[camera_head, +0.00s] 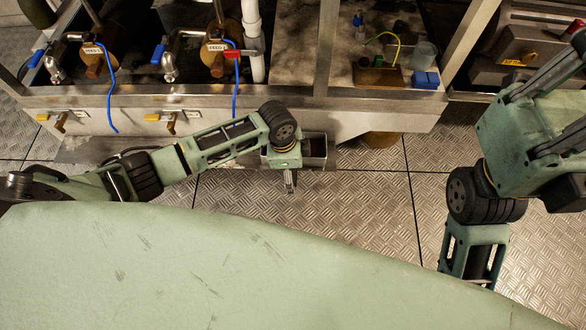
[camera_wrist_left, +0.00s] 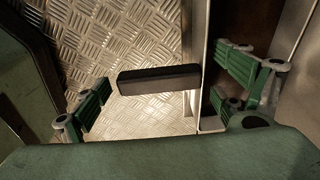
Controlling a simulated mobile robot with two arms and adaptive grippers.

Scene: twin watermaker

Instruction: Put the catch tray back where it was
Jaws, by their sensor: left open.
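The catch tray (camera_head: 316,146) is a small open metal box with a dark inside, low in front of the bench's lower panel in the head view. In the left wrist view its metal wall (camera_wrist_left: 197,45) runs up the picture, and a black bar handle (camera_wrist_left: 158,80) sticks out from it to the left. My left gripper (camera_head: 290,183) is beside the tray in the head view, partly covering it. In the wrist view its green fingers are open, one on each side of the handle. I cannot tell how far they are above it. My right gripper is out of view.
The bench (camera_head: 200,97) above carries taps, brown valve housings and blue hoses. A shelf with small parts (camera_head: 395,75) and a grey machine (camera_head: 515,55) stand to the right. The tread-plate floor (camera_head: 350,215) in front is clear.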

